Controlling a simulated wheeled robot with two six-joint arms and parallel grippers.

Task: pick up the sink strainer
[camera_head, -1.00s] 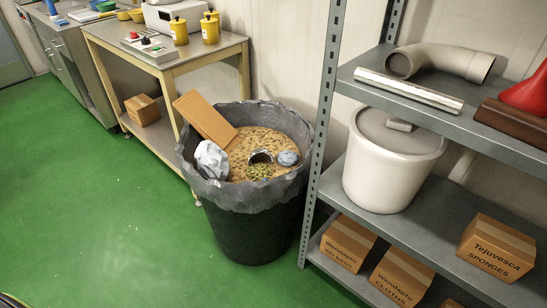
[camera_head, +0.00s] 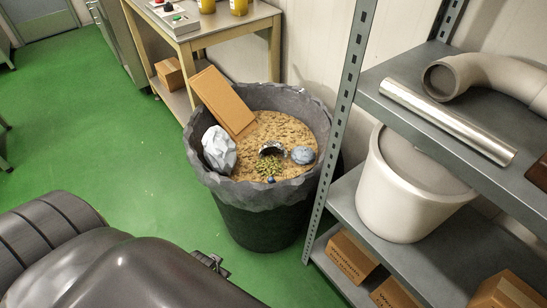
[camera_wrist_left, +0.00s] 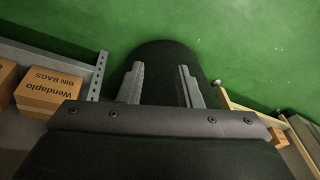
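The sink strainer appears to be the small metallic cup (camera_head: 272,149) lying tipped on its side in the black bin (camera_head: 262,222), with its dark mouth facing the front and greenish scraps spilling out. It rests on brown crumbly waste inside the bin's grey liner. My left arm comes in at the lower left of the head view, low in front of the bin and apart from the strainer. My left gripper (camera_wrist_left: 162,86) is open and empty in the wrist view, its two fingers spread before a dark rounded shape, likely the bin's side. My right gripper is not in view.
A cardboard piece (camera_head: 223,101), a crumpled white wad (camera_head: 219,149) and a bluish lump (camera_head: 302,155) lie in the bin around the strainer. A metal shelf post (camera_head: 343,120) stands close on the bin's right, a wooden table (camera_head: 219,36) behind left. Green floor is clear at left.

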